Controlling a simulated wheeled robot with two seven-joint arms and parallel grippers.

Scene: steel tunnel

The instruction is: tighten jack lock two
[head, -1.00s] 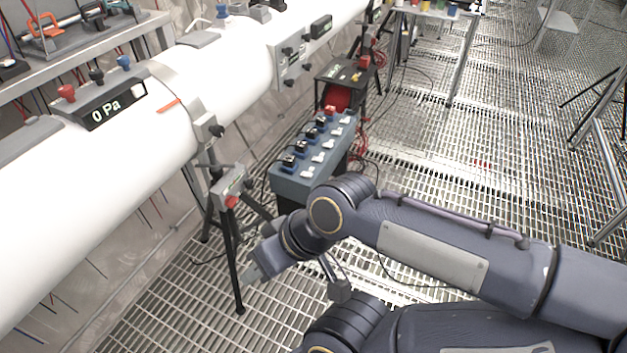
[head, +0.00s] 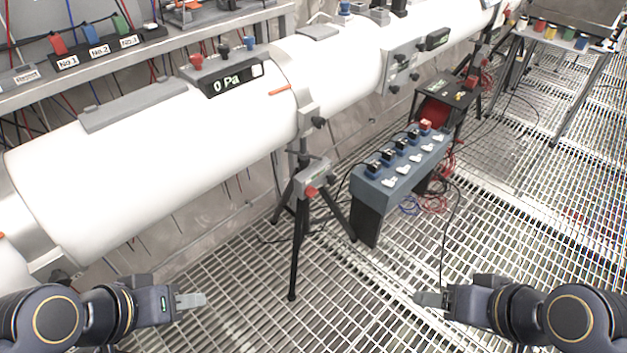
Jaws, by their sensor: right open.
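A black tripod jack (head: 297,235) stands under the white pipe in the middle of the head view. Its grey head box (head: 313,178) carries a red knob (head: 311,192) and a dark knob (head: 331,179). Another dark knob (head: 318,122) sits on the pipe clamp above it. I cannot tell which knob is jack lock two; no number shows on them. My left gripper (head: 192,300) is at the lower left, apart from the jack, with nothing seen in it; its jaw gap is unclear. My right gripper (head: 430,299) is open and empty at the lower right, apart from the jack.
A blue-grey switch box (head: 372,192) with several switches stands right of the jack. The white pipe (head: 130,160) with a "0 Pa" gauge (head: 232,80) runs along the wall. Loose cables (head: 440,203) lie beside the box.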

